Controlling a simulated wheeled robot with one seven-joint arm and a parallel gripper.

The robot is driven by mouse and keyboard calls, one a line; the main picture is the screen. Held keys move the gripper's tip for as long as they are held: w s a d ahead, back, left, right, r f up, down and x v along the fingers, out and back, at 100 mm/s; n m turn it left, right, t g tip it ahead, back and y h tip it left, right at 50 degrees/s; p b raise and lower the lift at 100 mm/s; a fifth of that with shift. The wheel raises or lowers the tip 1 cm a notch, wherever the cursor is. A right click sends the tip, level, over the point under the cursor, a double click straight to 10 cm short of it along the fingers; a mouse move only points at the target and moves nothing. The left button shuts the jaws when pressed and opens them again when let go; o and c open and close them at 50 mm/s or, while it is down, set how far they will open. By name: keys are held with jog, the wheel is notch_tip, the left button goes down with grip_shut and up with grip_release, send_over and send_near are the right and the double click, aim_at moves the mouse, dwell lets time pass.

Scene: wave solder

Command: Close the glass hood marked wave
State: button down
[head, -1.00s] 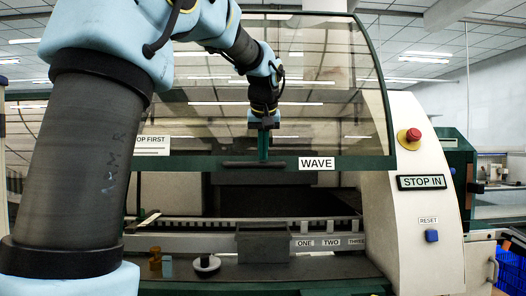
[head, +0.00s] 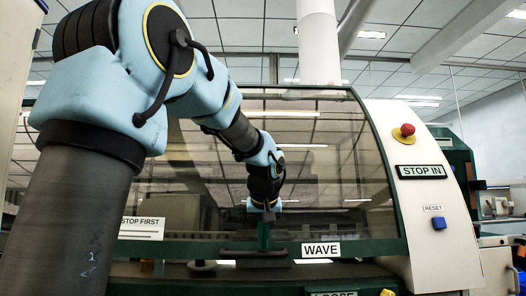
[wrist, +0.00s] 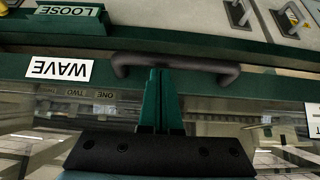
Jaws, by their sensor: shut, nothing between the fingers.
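The glass hood (head: 330,185) has a green frame and tinted panes, and its lower rail bears the WAVE label (head: 321,249). The hood is low, with its rail close to the machine's front edge; whether it is fully seated I cannot tell. A dark bar handle (head: 252,249) sits on the rail left of the label. My gripper (head: 263,243), with green fingers, is shut and empty at this handle. In the wrist view the fingertips (wrist: 159,74) meet the middle of the handle (wrist: 180,64), apparently touching it.
A LOOSE sign (head: 333,294) is on the front below the rail. The white side panel (head: 425,230) at right carries a red stop button (head: 407,130), a STOP IN sign (head: 421,172) and a blue reset button (head: 439,223). A STOP FIRST label (head: 140,228) is at left.

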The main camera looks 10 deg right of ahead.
aim_at(263, 252)
notch_tip(263, 252, down, 8)
jog(key=b, duration=0.4)
jog(key=shift+s, duration=0.35)
jog(key=shift+r, duration=0.1)
jog(key=r+p, duration=0.4)
jog(key=shift+w+r, duration=0.25)
jog(key=shift+w, duration=0.15)
jog(key=v, duration=0.9)
jog(key=s+a+f+g+y, duration=0.1)
jog(key=a+f, duration=0.5)
jog(key=f, duration=0.3)
jog(key=s+a+f+g, duration=0.2)
jog(key=a+f, duration=0.3)
jog(key=f, duration=0.4)
jog(key=s+a+f+n+g, duration=0.1)
jog(key=s+a+f+g, duration=0.1)
jog(key=s+a+f, duration=1)
notch_tip(263, 252, up, 15)
jog(key=d+p, duration=0.1)
jog(key=p, duration=1.6)
jog(key=shift+w+d, duration=0.4)
jog(key=shift+w, duration=0.1)
